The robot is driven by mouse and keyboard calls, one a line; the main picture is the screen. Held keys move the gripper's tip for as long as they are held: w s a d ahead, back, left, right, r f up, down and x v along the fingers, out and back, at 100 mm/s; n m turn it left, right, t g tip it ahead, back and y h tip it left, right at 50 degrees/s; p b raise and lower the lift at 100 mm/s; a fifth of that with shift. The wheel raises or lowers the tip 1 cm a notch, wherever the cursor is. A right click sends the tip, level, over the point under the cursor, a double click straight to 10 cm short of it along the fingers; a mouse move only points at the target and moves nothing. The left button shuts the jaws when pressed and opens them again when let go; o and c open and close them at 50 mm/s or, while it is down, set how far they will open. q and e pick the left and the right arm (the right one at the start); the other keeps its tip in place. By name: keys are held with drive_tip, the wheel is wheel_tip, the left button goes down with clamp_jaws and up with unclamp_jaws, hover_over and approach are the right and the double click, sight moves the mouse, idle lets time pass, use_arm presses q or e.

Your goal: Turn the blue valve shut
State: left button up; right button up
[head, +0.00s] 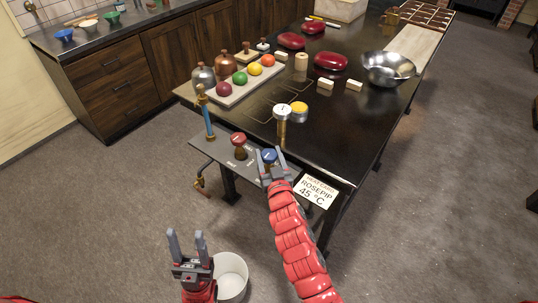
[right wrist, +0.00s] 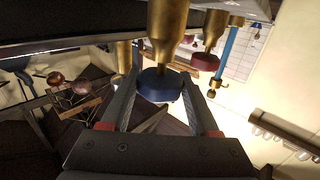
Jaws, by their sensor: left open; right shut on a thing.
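The blue valve (head: 269,155) is on the grey panel at the near end of the black table. My right gripper (head: 270,152) reaches it from the front, with one finger on each side of the knob. In the right wrist view, the blue valve (right wrist: 160,87) sits between the two fingers of my right gripper (right wrist: 161,88), under a brass stem. The gripper is shut on it. My left gripper (head: 186,238) is open and empty, low in front of the table, beside a white bucket.
A red valve (head: 239,140) stands left of the blue one; a white-topped brass post (head: 282,112) rises behind. A blue pipe (head: 208,120) stands at the panel's left. A sign (head: 314,190) reading "ROSEPIP 45 °C" hangs at the right. The white bucket (head: 231,275) stands on the floor.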

drive_tip(key=shift+f+m+h+b, duration=0.2)
drive_tip(key=shift+m+h+b, duration=0.3)
drive_tip(key=shift+b, duration=2.15)
drive_tip(key=shift+r, duration=0.2)
drive_tip(key=o, duration=1.4)
drive_tip(key=shift+c, duration=0.2)
drive_tip(key=shift+s, duration=0.1)
